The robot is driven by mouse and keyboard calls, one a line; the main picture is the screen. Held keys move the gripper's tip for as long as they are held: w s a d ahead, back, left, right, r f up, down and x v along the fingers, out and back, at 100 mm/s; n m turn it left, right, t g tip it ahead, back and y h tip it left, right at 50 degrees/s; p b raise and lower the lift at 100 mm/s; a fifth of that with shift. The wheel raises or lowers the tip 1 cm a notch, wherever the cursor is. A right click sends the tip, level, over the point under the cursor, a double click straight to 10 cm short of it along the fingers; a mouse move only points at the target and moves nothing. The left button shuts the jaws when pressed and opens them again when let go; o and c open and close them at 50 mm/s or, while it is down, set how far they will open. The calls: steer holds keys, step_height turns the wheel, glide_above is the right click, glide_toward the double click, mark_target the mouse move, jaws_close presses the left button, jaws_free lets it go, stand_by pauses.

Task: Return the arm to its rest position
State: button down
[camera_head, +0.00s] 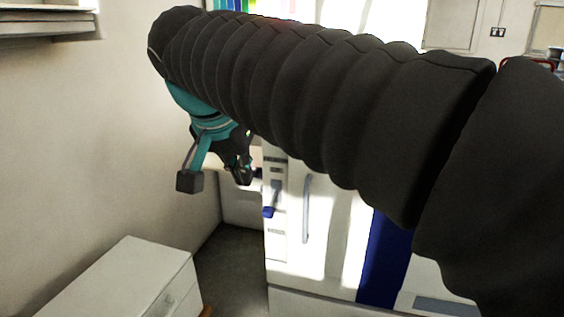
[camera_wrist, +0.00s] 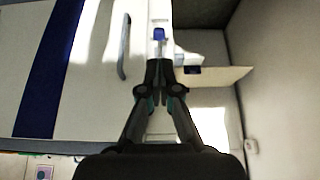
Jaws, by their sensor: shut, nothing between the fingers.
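My gripper (camera_head: 243,174) hangs at the end of my arm, left of the middle in the head view, in front of a white cabinet (camera_head: 335,215). In the wrist view my gripper (camera_wrist: 159,66) points up the picture with its fingertips together and nothing between them. A blue knob (camera_head: 268,212) on the cabinet front shows just right of and below the gripper in the head view. The same blue knob (camera_wrist: 159,34) shows just beyond the fingertips in the wrist view. I cannot tell whether they touch. My dark sleeved arm hides much of the head view.
The cabinet has a vertical handle (camera_head: 306,208) and a dark blue stripe (camera_head: 385,258). A low white drawer unit (camera_head: 122,280) stands at the lower left by the plain wall (camera_head: 75,150). Dark floor (camera_head: 236,262) shows between them. A shelf (camera_head: 45,22) juts out at the upper left.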

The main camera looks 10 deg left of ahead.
steer(key=s+d+f+n+g+y, duration=0.2)
steer(key=d+f+n, duration=0.2)
steer(key=f+n, duration=0.5)
steer(key=s+d+f+m+t+p, duration=0.1)
steer(key=s+d+f+m+p, duration=0.25)
steer(key=d, duration=0.85)
steer(key=s+d+f+m+b, duration=0.1)
steer(key=s+d+f+m, duration=0.35)
steer(key=d, duration=0.85)
steer(key=n+g, duration=0.1)
steer(key=n, duration=1.2)
glide_toward(266, 209)
steer(key=s+a, duration=0.3)
steer(key=shift+d+r+n+h, duration=0.85)
steer(key=shift+r+n, duration=1.05)
steer(key=shift+r, duration=1.15)
steer(key=b+x, duration=0.1)
steer(key=x, duration=0.8)
steer(key=b+x, duration=0.1)
steer(key=x, duration=0.4)
steer(key=shift+w+a+r+b, duration=0.15)
steer(key=shift+w+b, duration=0.15)
steer(key=shift+w, duration=0.05)
